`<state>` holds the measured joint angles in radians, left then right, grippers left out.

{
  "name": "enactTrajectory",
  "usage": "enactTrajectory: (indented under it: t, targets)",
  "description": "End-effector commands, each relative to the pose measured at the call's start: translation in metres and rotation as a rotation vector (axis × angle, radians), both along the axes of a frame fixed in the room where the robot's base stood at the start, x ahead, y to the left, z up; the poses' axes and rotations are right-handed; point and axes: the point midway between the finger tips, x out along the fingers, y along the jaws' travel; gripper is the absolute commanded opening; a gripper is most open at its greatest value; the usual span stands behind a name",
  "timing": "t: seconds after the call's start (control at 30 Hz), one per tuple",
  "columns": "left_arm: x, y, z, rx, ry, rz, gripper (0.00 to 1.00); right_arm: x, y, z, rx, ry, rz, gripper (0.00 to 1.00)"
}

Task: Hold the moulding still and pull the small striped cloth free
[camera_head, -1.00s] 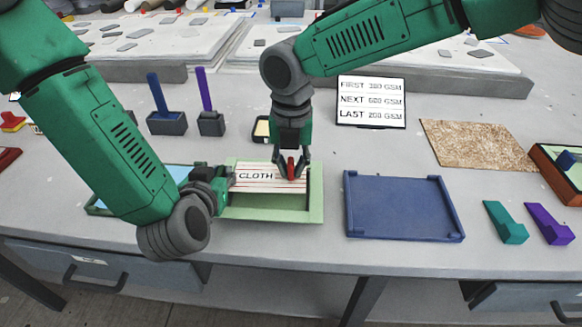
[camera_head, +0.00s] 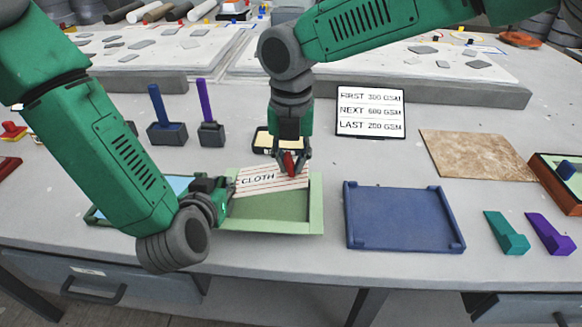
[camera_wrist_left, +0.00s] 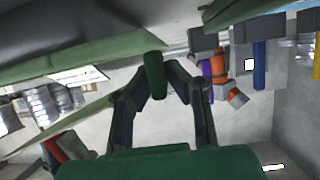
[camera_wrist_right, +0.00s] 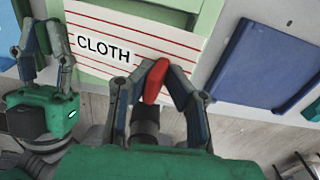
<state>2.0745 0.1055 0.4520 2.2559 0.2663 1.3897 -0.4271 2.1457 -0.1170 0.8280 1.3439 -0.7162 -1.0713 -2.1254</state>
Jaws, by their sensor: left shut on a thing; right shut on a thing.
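The moulding is a pale green shallow frame (camera_head: 270,228) on the table. The small cloth (camera_head: 258,182), white with red stripes and marked CLOTH, lies slanted over its back part. My left gripper (camera_head: 226,188) is shut at the moulding's left end; the left wrist view shows a green piece (camera_wrist_left: 154,76) between its fingertips. My right gripper (camera_head: 291,172) is shut on a red tab (camera_wrist_right: 156,80) at the cloth's right end. The cloth (camera_wrist_right: 170,38) stretches left from there in the right wrist view. Its far left edge near my left gripper is partly hidden.
A dark blue tray (camera_head: 403,216) lies right of the moulding. A card (camera_head: 371,112) reads FIRST 300, NEXT 600, LAST 200 GSM. A speckled board (camera_head: 478,158), teal (camera_head: 507,233) and purple (camera_head: 550,234) blocks lie further right. Two handled tools (camera_head: 166,128) stand behind.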

Motion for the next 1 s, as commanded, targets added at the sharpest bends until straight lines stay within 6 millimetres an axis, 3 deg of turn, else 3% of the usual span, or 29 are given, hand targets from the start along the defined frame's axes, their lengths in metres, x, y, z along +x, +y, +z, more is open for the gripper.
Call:
enactTrajectory:
  t: [0.37, 0.4, 0.43, 0.47, 0.8, 1.0]
  targets:
    - [-0.001, 0.001, -0.002, 0.002, 0.007, 0.0, 0.0, 0.0, 0.001, 0.01, 0.006, -0.002, -0.001, 0.0]
    - [-0.001, 0.001, -0.002, 0.002, 0.007, 0.0, 0.21, 0.001, 0.001, 0.01, 0.006, -0.002, -0.001, 0.0]
    - [-0.001, 0.001, -0.002, 0.002, 0.007, 0.0, 0.32, 0.001, 0.001, 0.01, 0.006, -0.002, -0.001, 0.0]
    - [-0.001, 0.0, -0.002, 0.002, 0.007, 0.0, 0.35, 0.001, 0.001, 0.01, 0.007, -0.003, -0.001, 0.0]
    - [-0.003, -0.002, 0.0, -0.001, 0.003, -0.006, 0.35, 0.0, 0.003, 0.01, 0.01, -0.003, -0.001, 0.0]
    - [-0.027, -0.001, 0.009, 0.0, 0.006, -0.009, 0.35, 0.0, 0.003, 0.01, 0.01, -0.003, -0.001, 0.0]
